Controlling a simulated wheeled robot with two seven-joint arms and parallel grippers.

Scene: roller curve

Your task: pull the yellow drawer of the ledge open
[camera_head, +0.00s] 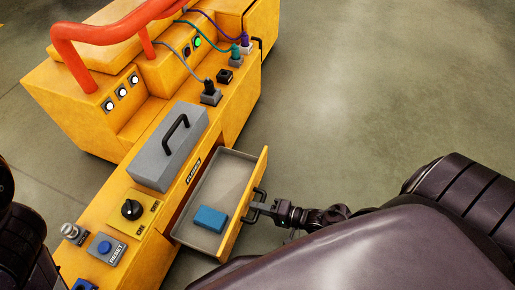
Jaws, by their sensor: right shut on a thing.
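The yellow drawer (247,209) of the yellow ledge (170,207) stands pulled out to the right, with its grey inside showing. A dark handle (257,206) is on the drawer's outer face. My right gripper (264,208) is at the handle and shut on it; the small fingertips partly merge with the dark handle. My left gripper is not in view; only dark parts of my left arm show at the left edge.
A grey box (171,146) with a black handle sits on the ledge. A black rotary knob (131,209), a blue reset button (104,247) and plugged cables are along the top. A red rail (100,36) stands behind. The floor (350,90) to the right is clear.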

